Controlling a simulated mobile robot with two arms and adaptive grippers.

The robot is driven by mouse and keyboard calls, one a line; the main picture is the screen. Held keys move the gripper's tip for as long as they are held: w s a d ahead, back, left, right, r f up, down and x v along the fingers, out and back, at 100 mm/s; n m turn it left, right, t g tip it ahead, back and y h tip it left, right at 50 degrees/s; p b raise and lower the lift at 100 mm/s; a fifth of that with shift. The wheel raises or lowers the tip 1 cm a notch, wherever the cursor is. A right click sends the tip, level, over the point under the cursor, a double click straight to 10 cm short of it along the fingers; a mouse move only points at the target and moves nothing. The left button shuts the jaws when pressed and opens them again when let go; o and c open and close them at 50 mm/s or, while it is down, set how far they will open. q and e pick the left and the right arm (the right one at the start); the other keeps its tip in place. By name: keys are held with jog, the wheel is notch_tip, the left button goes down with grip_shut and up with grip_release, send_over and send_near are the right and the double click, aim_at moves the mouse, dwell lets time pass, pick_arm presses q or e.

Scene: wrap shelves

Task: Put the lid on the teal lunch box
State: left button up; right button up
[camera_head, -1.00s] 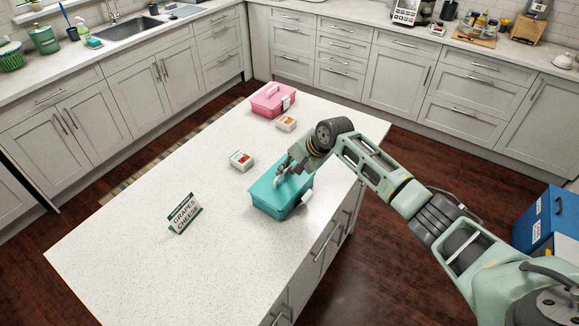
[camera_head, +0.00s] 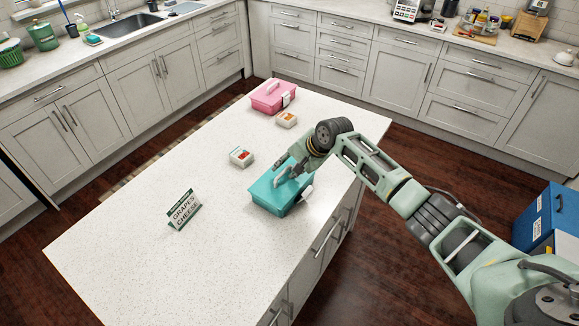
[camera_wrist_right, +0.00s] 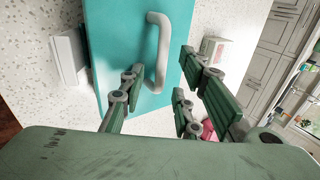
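The teal lunch box (camera_head: 277,206) stands on the white island worktop near its right edge. Its teal lid (camera_head: 266,186) lies over the box top; I see no clear gap between them. The lid's pale handle shows between my fingers in the right wrist view (camera_wrist_right: 159,50). My right gripper (camera_head: 283,171) is just above the lid, and in the wrist view its fingers (camera_wrist_right: 160,82) are spread apart on either side of the handle, without visibly touching it. My left gripper is in neither view.
A pink lunch box (camera_head: 271,98) stands at the far end of the worktop (camera_head: 130,240). Two small white food containers, one with red contents (camera_head: 241,156) and one with orange (camera_head: 286,120), stand nearby. A grapes and cheese sign (camera_head: 183,210) stands left. The front worktop is clear.

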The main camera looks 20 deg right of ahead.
jog(key=shift+s+d+r, duration=0.1)
jog(key=shift+r, duration=0.1)
jog(key=v, duration=1.1)
jog(key=shift+r, duration=0.25)
jog(key=shift+s, duration=0.1)
